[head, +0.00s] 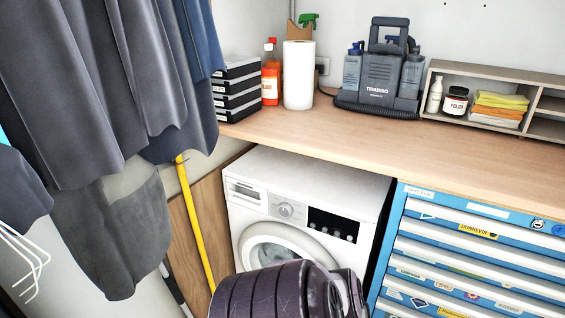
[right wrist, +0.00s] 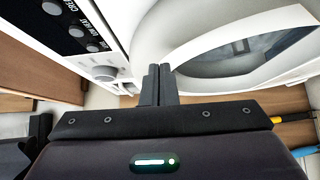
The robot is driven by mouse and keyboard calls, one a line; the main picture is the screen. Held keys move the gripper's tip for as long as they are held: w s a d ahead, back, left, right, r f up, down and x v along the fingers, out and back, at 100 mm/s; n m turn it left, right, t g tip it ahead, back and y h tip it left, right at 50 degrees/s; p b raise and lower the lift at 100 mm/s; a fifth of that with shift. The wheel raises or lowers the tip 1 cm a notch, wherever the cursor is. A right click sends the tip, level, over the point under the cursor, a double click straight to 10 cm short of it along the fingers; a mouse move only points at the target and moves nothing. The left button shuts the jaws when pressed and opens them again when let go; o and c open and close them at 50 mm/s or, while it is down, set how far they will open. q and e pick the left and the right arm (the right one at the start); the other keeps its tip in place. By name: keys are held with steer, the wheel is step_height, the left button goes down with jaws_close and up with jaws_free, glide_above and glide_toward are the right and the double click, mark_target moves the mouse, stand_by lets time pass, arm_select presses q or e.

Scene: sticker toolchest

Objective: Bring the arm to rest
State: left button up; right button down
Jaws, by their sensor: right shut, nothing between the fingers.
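My right gripper (right wrist: 158,85) shows in the right wrist view with its two dark fingers together and nothing between them. It points toward the front of a white washing machine (right wrist: 205,20), near its control panel and round door. In the head view a dark ribbed part of my own arm (head: 285,290) shows at the bottom middle, in front of the washing machine (head: 305,180). The fingers are hidden in that view. My left gripper is in neither view.
A wooden counter (head: 350,130) runs above the washing machine. A blue tool chest (head: 475,250) with stickered drawers stands at the right. Dark clothes (head: 100,90) hang at the left, beside a yellow pole (head: 194,225). Bottles, a paper roll (head: 298,75) and a grey machine (head: 382,75) stand on the counter.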

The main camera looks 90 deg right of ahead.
steer(key=a+f+g+y+p, duration=0.1)
steer(key=a+f+g+y, duration=0.6)
steer(key=a+f, duration=1.65)
steer(key=w+a+f+t+y, duration=0.1)
steer(key=w+a+y, duration=0.4)
steer(key=a, duration=0.8)
steer(key=w+a+f+t+y, duration=0.2)
steer(key=w+a+y, duration=0.3)
steer(key=a, duration=0.8)
steer(key=w+f, duration=0.1)
steer(key=w, duration=0.2)
steer(key=shift+f+p, duration=0.3)
steer(key=shift+f, duration=0.1)
steer(key=shift+m, duration=0.3)
